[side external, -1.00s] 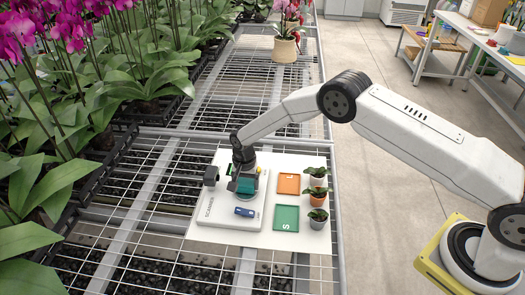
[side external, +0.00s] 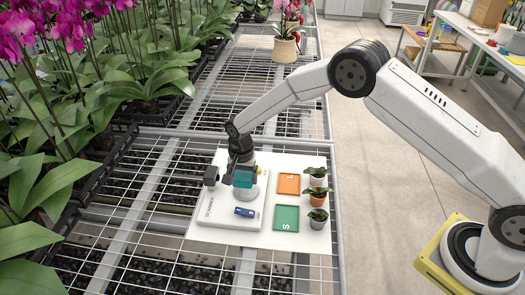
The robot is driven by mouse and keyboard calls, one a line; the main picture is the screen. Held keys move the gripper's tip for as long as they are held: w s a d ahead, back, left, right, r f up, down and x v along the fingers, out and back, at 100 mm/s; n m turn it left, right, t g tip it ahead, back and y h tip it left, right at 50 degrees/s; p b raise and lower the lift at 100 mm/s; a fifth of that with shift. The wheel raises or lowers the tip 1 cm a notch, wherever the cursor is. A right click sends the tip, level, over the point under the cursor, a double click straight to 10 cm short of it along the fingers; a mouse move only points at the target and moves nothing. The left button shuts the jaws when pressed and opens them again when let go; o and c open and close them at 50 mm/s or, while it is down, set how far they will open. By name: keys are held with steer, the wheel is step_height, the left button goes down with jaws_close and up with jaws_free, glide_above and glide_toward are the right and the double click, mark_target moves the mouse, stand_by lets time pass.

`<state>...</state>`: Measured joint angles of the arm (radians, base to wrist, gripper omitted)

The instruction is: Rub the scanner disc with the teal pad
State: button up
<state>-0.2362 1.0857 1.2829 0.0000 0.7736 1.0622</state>
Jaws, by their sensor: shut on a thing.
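The scanner (side external: 225,210) is a flat white plate with lettering, lying on a white board on the mesh bench. A dark block (side external: 211,176) stands at its back left. The scanner disc is mostly hidden behind my gripper and the pad; a pale round edge shows just under them. My gripper (side external: 241,173) points down over the back part of the scanner. It is shut on the teal pad (side external: 244,180). The pad appears slightly above the scanner; I cannot tell whether it touches the disc.
A small blue object (side external: 245,212) lies on the scanner's front part. Orchids crowd the left.

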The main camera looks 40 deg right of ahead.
steer(key=shift+r, duration=0.9)
steer(key=shift+d, duration=0.1)
